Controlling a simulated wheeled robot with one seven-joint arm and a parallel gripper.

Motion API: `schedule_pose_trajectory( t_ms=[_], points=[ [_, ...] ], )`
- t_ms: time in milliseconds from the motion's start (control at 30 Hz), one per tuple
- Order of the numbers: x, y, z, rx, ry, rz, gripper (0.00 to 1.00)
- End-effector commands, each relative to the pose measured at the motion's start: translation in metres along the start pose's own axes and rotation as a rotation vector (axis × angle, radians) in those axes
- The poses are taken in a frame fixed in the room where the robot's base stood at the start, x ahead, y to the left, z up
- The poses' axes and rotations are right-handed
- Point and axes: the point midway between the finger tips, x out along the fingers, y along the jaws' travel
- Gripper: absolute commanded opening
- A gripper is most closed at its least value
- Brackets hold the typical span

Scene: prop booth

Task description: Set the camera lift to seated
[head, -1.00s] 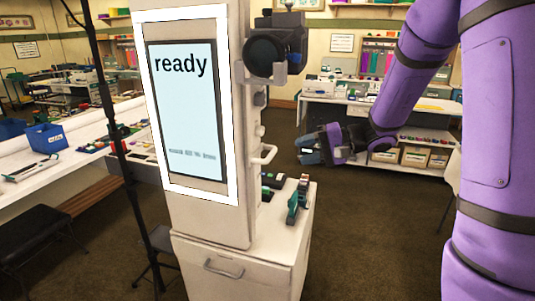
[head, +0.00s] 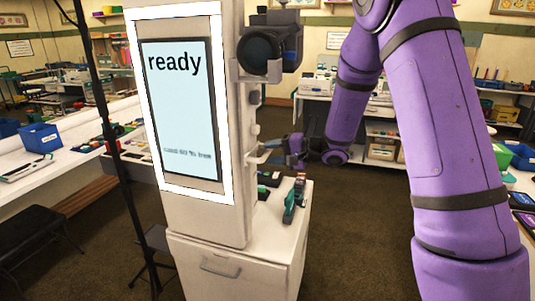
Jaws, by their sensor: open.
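A pale booth column (head: 237,225) stands in the middle, with a lit screen (head: 181,105) reading "ready" and a smaller blurred line below. A black camera (head: 262,52) is mounted high on the column's right side. Several small fittings run down that side below it, among them a light handle (head: 262,151) that sticks out to the right. My gripper (head: 284,150) is just right of this handle, pointing left, and open. Its fingertips overlap or nearly reach the handle; I cannot tell whether they touch. Nothing shows held between its fingers.
A white cabinet (head: 262,262) below the column carries a green and dark tool (head: 293,199) and small dark items on its top. A dark stand pole (head: 105,120) rises at left beside a long white table (head: 60,150). Shelves with boxes stand behind my arm.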

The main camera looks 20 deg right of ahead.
Motion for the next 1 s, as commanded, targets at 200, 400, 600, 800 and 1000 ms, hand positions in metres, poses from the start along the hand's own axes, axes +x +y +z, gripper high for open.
schedule_pose_trajectory(
  t_ms=[200,400,600,800,1000],
  points=[
    [0.016,0.000,0.000,0.000,0.000,0.000,0.42],
    [0.018,0.000,0.000,0.000,0.001,0.000,0.42],
    [0.018,0.000,0.000,0.000,0.000,0.000,0.22],
    [0.018,0.000,0.000,0.000,0.000,0.000,0.00],
    [0.020,0.012,0.000,0.004,-0.001,0.003,0.00]
  ],
)
